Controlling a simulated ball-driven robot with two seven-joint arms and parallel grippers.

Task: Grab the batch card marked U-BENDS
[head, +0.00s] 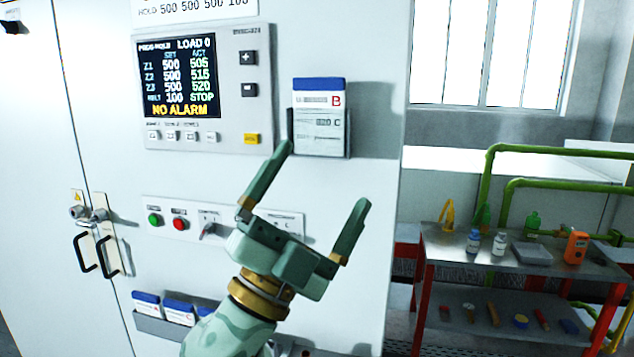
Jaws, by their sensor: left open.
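A batch card (319,118) with a blue top band and a red letter B stands in a dark holder on the white cabinet front, right of the display. Its printed name is too blurred to read. More blue-topped cards sit in a low grey rack (160,328): one marked A (147,303), one marked C (179,311), and one partly hidden by my arm (206,308). None can be read as U-BENDS. My left gripper (323,177) is open and empty, its fingers pointing up, just below the B card in the picture. My right gripper is not in view.
A control panel (258,88) with a NO ALARM display is at upper left. A switch strip (165,233) with green and red buttons lies below, partly behind my gripper. Door handles (112,255) jut out at left. A two-level bench (455,250) with bottles and tools stands right.

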